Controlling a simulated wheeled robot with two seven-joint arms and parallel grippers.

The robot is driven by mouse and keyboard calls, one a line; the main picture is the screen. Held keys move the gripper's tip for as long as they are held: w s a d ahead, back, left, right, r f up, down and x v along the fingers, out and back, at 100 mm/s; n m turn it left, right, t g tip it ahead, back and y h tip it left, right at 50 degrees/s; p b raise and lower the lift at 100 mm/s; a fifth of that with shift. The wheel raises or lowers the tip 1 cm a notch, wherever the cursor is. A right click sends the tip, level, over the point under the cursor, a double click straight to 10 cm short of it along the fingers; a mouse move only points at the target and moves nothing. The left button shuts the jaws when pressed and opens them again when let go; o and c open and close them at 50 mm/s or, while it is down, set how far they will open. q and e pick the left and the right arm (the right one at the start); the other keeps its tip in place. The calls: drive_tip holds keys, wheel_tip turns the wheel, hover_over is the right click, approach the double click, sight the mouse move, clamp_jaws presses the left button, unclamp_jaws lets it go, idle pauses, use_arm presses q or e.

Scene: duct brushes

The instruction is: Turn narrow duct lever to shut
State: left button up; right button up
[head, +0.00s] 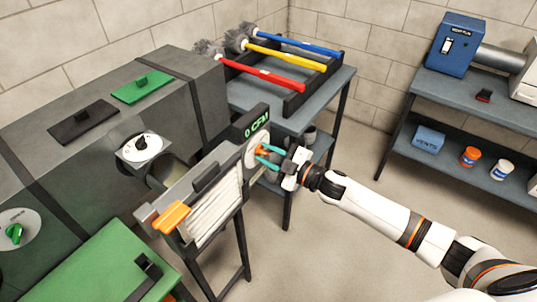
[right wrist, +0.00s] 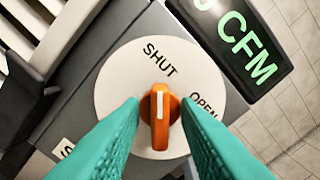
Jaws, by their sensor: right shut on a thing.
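An orange lever (right wrist: 160,118) sits at the centre of a round white dial (right wrist: 120,80) marked SHUT and OPEN. Its white line points up towards the word SHUT. My right gripper (right wrist: 159,110) has its teal fingers on either side of the lever and is shut on it. In the head view, my right gripper (head: 268,155) reaches the dial (head: 254,149) from the right, and the fingers partly cover the lever. The dial is on the end of a grey unit with a pleated white panel (head: 214,214). A display (head: 256,127) above the dial reads 0 CFM. My left gripper is out of view.
A grey duct (head: 100,100) on the left carries another dial (head: 141,146) with a black knob. A green knob (head: 14,233) is at the far left. Red (head: 265,73), yellow (head: 285,56) and blue (head: 310,46) brushes lie on a rack behind. Floor on the right is clear.

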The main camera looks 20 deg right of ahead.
idle(0.4)
drive_tip(key=o, duration=0.6)
drive_tip(key=b+v, duration=0.1)
drive_tip(key=v, duration=1.1)
drive_tip(key=shift+b, duration=0.3)
